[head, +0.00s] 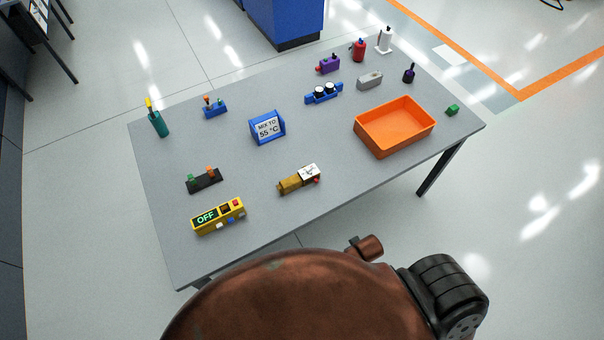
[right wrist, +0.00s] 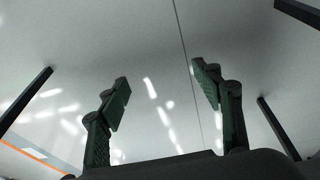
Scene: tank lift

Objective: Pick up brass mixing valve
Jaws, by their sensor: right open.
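The brass mixing valve (head: 292,184) lies on the grey table (head: 235,170) near its front edge, in the head view. It has a gold-coloured body, a white tag or face with dark markings at its right end, and a small red part beside that. My right gripper (right wrist: 163,85) shows only in the right wrist view. Its two dark green fingers are spread apart with nothing between them. The valve is not in the right wrist view. My left gripper is in neither view.
A yellow box reading OFF (head: 218,216) and a black block (head: 204,180) lie left of the valve. A blue sign (head: 267,128) stands behind it. An orange tray (head: 372,143) is at right. A large copper-coloured rounded body (head: 290,295) fills the bottom foreground.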

